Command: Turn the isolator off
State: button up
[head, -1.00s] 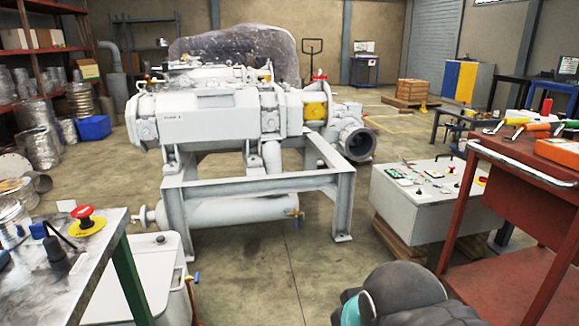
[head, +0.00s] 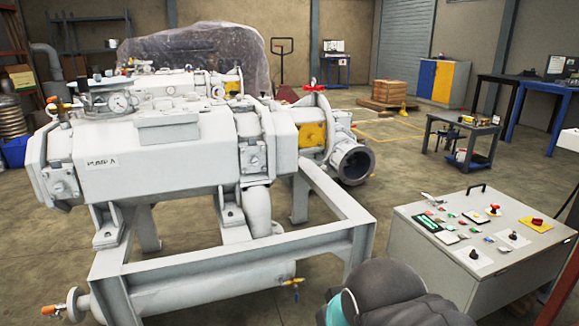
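A grey control cabinet (head: 460,258) stands at the right with a sloped panel on top. On the panel's right end, a red rotary knob on a yellow plate (head: 538,223) looks like the isolator; its exact position is too small to tell. Dark, rounded links of my arm show at the bottom centre, left of the cabinet and apart from the isolator. My gripper itself is not in view.
A large grey vacuum pump (head: 170,160) on a steel frame (head: 340,235) fills the left. A small dark table (head: 465,130) stands behind the cabinet, with open floor (head: 400,165) between it and the pump. Part of a red surface shows at the bottom right edge.

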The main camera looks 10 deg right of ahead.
aim_at(537, 222)
jog(key=z, duration=0.45)
jog(key=i, duration=1.6)
jog(key=z, duration=1.75)
jog(key=i, duration=1)
jog(key=z, duration=0.65)
